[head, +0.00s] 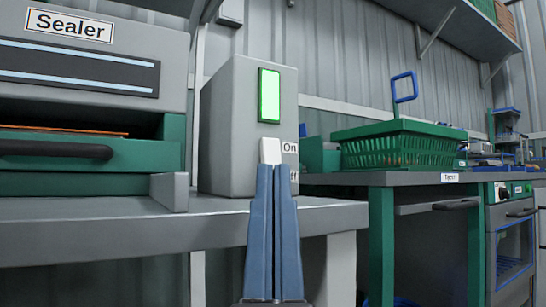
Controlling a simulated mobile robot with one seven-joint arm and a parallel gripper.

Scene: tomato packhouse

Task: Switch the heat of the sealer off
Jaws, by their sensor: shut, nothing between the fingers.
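The sealer (140,48) stands at the left, a grey and green machine with a "Sealer" label and a dark handle on its green drawer. Beside it is a grey control box (228,130) with a lit green lamp (269,96). A white switch (270,150) sits below the lamp, with an "On" label (290,148) to its right. An "Off" label (294,177) below is partly hidden by my gripper. My gripper (272,168) is shut and empty, pointing up at the lower end of the switch. I cannot tell whether its tips touch the switch.
The sealer stands on a grey bench (90,225). To the right, a green crate (400,140) stands on another bench with green legs. An oven-like unit (510,240) is at the far right. A shelf (440,22) runs above.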

